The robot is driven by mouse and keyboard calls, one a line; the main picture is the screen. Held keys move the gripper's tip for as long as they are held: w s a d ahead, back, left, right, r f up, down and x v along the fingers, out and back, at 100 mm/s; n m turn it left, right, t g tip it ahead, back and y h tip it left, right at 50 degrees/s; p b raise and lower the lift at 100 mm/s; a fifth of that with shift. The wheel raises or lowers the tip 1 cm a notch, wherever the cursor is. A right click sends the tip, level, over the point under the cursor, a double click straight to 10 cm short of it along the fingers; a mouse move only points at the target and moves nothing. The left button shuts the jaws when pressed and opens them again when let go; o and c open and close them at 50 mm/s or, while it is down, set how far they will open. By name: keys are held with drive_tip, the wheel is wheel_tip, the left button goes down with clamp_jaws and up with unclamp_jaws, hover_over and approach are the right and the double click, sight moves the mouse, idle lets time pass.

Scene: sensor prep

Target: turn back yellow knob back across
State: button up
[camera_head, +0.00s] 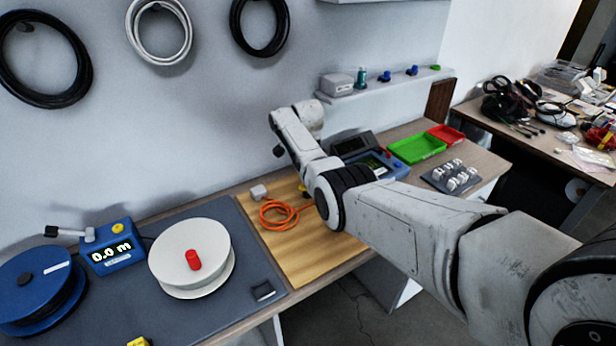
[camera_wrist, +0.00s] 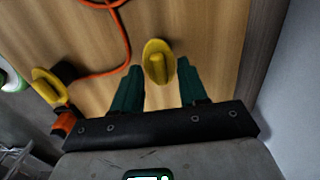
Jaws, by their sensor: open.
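In the wrist view, a yellow knob (camera_wrist: 157,50) with a raised grip bar lies between the fingers of my gripper (camera_wrist: 159,68). It is the one nearer the grey wall, so it appears to be the back knob. Its bar runs roughly up and down in that picture. The two green fingers are apart, one on each side, and I see no clear contact. A second yellow knob (camera_wrist: 45,80) is at the left, outside the fingers, with its bar slanted. In the head view my arm covers most of this area; only a small yellow bit (camera_head: 303,189) shows.
An orange cable (camera_head: 279,213) lies coiled on the wooden board (camera_head: 290,262); it also runs near the knobs in the wrist view (camera_wrist: 127,45). A blue instrument, a green tray (camera_head: 417,148) and a red tray stand beyond my arm. The wall is close behind.

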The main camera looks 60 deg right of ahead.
drive_tip(key=shift+r, duration=0.1)
wheel_tip(320, 180, up, 11)
drive_tip(key=b, duration=0.1)
drive_tip(key=shift+f, duration=0.2)
idle(0.6)
